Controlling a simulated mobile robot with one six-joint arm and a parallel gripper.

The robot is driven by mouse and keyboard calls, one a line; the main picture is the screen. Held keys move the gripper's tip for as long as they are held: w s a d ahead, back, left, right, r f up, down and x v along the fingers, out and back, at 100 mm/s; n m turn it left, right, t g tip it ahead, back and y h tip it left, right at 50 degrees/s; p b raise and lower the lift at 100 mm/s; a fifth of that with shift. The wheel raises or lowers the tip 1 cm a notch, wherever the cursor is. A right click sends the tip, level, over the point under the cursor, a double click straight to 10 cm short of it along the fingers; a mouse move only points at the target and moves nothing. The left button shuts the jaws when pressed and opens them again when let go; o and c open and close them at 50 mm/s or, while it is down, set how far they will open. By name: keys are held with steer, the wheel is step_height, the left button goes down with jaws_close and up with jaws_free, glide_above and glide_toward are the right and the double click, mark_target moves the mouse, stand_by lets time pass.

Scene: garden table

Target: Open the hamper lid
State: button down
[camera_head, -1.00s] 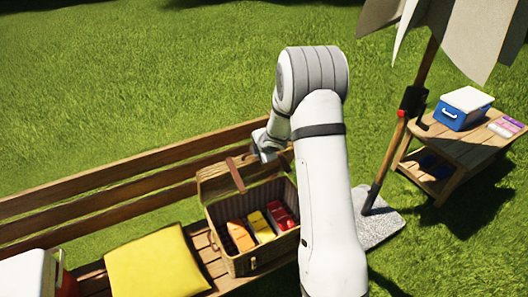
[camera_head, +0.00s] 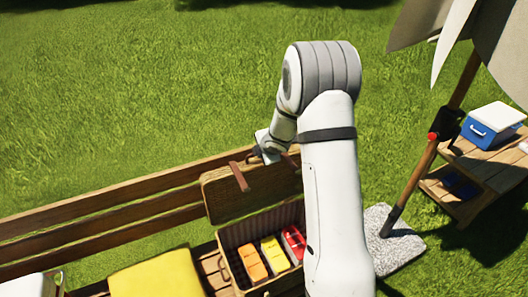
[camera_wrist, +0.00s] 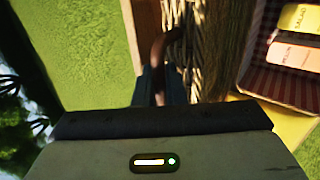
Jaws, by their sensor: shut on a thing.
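The wicker hamper (camera_head: 232,266) stands on the wooden bench. Its lid (camera_head: 228,203) is raised, standing steeply at the back edge by the bench backrest, and the hamper's inside is exposed. A brown strap (camera_head: 238,177) crosses the lid. My gripper (camera_head: 266,150) is at the lid's top edge, partly hidden by my arm. In the wrist view my gripper (camera_wrist: 160,88) is shut on a brown leather handle (camera_wrist: 159,62) beside the wicker of the lid (camera_wrist: 194,60). Orange, yellow and red packs (camera_head: 270,254) lie in the checked lining.
A yellow cushion (camera_head: 155,275) and a white-lidded cooler (camera_head: 25,287) are left of the hamper. The bench backrest (camera_head: 110,205) runs behind. At right are a parasol pole (camera_head: 412,180) on a stone base (camera_head: 395,245) and a side table with a blue cooler (camera_head: 490,128).

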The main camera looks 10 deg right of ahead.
steer(key=shift+a+f, duration=0.1)
steer(key=c, duration=1.6)
jaws_free()
steer(key=shift+s, duration=0.15)
steer(key=p+v, duration=0.1)
steer(key=v, duration=0.7)
steer(key=shift+p, duration=0.4)
